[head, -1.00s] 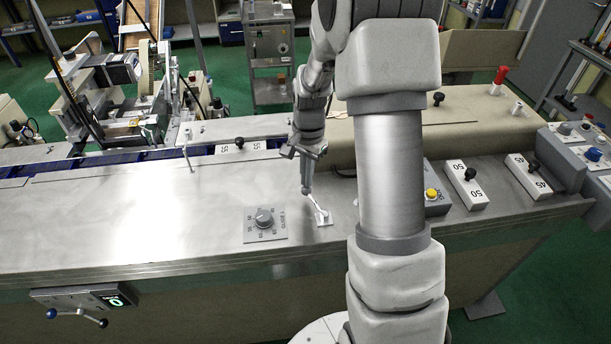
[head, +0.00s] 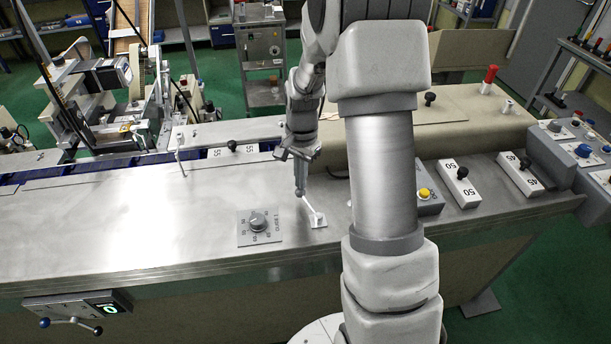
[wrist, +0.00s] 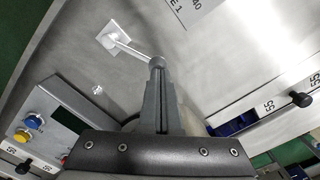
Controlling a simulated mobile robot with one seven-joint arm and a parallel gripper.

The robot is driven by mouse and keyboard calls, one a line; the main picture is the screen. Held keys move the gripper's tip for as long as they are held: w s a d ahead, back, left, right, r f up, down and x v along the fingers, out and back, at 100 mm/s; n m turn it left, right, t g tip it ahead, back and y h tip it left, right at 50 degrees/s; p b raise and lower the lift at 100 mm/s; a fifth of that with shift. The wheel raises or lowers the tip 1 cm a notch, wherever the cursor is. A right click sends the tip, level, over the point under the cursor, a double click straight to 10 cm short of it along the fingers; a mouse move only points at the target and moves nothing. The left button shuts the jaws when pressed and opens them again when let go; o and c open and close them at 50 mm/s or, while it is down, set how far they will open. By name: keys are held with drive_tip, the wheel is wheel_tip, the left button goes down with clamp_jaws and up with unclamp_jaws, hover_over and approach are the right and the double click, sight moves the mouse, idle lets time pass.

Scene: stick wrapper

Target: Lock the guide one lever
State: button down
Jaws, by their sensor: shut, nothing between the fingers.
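The guide one lever (head: 312,213) is a small light lever on a square white plate, on the steel top just right of the guide one dial (head: 258,222). In the wrist view the lever (wrist: 128,47) reaches from its plate toward my fingertips. My gripper (head: 300,192) is shut and points down at the lever's free end. In the wrist view the shut fingertips (wrist: 157,62) are at that end, touching or very close; I cannot tell which. Nothing shows between the fingers.
A grey box with a yellow button (head: 424,194) stands right of my arm. Slider plates marked 50 (head: 461,185) and 45 (head: 521,175) lie farther right. A plate marked 55 (head: 232,151) is at the back. The steel top left of the dial is clear.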

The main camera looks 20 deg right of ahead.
drive_tip(key=shift+d, duration=0.1)
drive_tip(key=shift+d, duration=0.65)
drive_tip(key=shift+r, duration=0.1)
wheel_tip(320, 180, up, 17)
drive_tip(key=w+d+f+g+y+b, duration=0.1)
drive_tip(key=w+d+f, duration=0.1)
drive_tip(key=d+f, duration=0.25)
drive_tip(key=w+d+f+y+b, duration=0.1)
drive_tip(key=w+d+f+b, duration=0.15)
drive_tip(key=f, duration=0.35)
drive_tip(key=p+x, duration=0.1)
drive_tip(key=x, duration=0.8)
drive_tip(key=shift+s+f, duration=0.15)
drive_tip(key=shift+f, duration=0.1)
drive_tip(key=a, duration=0.1)
drive_tip(key=s+a, duration=0.1)
drive_tip(key=shift+s+a+r+p, duration=0.2)
drive_tip(key=shift+s+a+p, duration=0.05)
drive_tip(key=shift+a+p, duration=0.05)
drive_tip(key=shift+s+a, duration=0.25)
drive_tip(key=shift+a, duration=0.15)
